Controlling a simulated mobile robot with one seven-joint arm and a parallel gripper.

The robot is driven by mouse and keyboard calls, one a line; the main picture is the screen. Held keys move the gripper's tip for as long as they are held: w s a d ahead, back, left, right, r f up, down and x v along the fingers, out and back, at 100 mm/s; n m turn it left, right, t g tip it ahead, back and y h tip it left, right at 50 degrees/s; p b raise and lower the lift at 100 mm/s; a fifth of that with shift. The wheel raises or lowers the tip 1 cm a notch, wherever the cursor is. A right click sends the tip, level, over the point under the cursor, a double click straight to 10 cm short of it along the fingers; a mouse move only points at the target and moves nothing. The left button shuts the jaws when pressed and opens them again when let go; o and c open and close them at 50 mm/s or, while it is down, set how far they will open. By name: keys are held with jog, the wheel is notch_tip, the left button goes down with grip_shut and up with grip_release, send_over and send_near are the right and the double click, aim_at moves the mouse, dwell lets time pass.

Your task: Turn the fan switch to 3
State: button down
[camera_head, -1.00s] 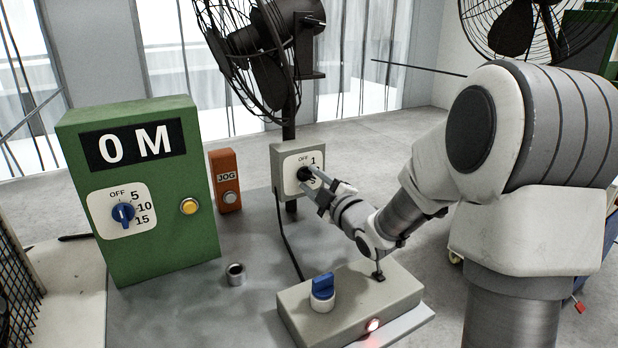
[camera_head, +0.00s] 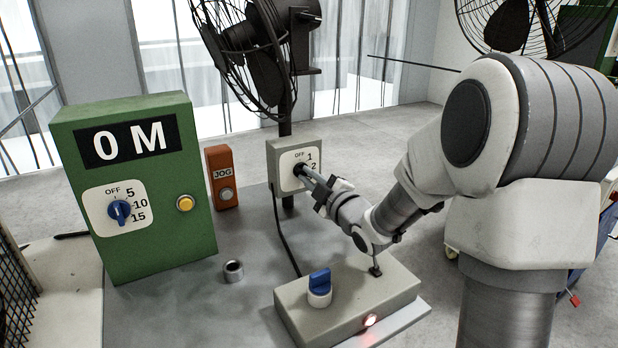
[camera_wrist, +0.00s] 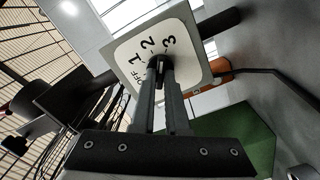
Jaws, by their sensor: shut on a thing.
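The fan switch box (camera_head: 283,160) is a grey box with a white dial plate marked OFF, 1, 2 and 3, mounted on the fan's post. Its dark knob (camera_head: 299,170) is partly covered by my gripper (camera_head: 305,174). In the wrist view the dial plate (camera_wrist: 185,28) shows all its marks, with the knob (camera_wrist: 157,62) between the fingertips of my gripper (camera_wrist: 159,72). The fingers are shut on the knob. Which mark the knob points to is hard to tell because the fingers hide it. The fan (camera_head: 262,62) stands above the box.
A green cabinet (camera_head: 155,245) reading 0 M stands left, with an orange JOG box (camera_head: 222,190) beside it. A grey box (camera_head: 350,315) with a blue knob (camera_head: 320,282) lies below my arm. A small metal cup (camera_head: 233,270) stands on the grey table (camera_head: 190,310).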

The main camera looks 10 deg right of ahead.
jog(key=shift+m, duration=1.4)
jog(key=c, duration=0.9)
grip_release()
jog(key=shift+s, duration=0.1)
